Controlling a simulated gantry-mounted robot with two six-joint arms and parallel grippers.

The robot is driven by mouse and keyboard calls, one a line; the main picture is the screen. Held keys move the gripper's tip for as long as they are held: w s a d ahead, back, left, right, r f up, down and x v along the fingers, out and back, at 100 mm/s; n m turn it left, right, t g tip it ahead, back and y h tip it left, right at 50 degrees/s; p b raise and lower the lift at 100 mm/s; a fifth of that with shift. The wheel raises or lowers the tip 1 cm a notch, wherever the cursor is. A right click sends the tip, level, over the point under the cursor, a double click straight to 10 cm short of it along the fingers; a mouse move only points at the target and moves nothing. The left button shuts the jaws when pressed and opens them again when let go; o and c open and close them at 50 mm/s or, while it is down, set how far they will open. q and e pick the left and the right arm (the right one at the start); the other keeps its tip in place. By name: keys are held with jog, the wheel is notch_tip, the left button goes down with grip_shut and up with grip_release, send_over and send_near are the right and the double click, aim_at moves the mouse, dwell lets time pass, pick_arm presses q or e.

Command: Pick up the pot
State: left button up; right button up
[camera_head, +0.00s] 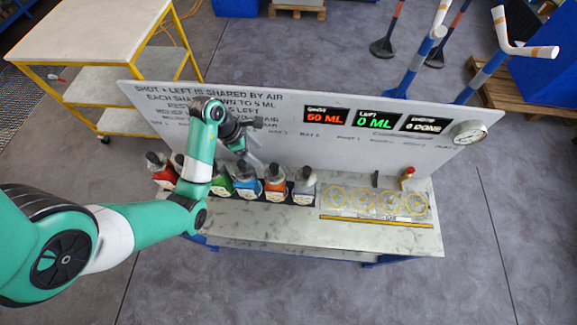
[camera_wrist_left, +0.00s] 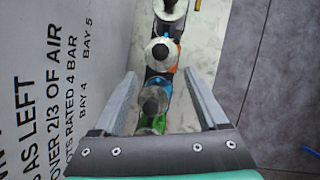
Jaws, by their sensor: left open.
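Several flanged pots with metal tops stand in a row on the bench. In the head view they include a red one (camera_head: 162,171) at the left, a green one (camera_head: 222,185), a blue one (camera_head: 246,184), an orange one (camera_head: 275,184) and a grey one (camera_head: 304,189) at the right. My left gripper (camera_head: 247,150) is above the row near the blue pot, partly hidden by its own wrist. In the left wrist view the open fingers (camera_wrist_left: 160,82) straddle the row, with the blue pot (camera_wrist_left: 154,97) between them and nothing held. My right gripper is not in view.
A lettered panel (camera_head: 290,140) with displays stands behind the row, close beside the left gripper. The bench top (camera_head: 262,217) is clear in front of the pots. A shelved cart (camera_head: 85,40) stands back left.

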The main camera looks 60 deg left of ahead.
aim_at(273, 166)
pick_arm(q)
jog(key=x, duration=0.6)
jog(key=shift+s, duration=0.1)
jog(key=shift+w+x, duration=0.1)
jog(key=shift+x, duration=1.35)
jog(key=shift+w+x, duration=0.15)
jog(key=shift+x, duration=1.3)
jog(key=shift+d+r, duration=0.1)
jog(key=shift+r, duration=0.05)
grip_shut()
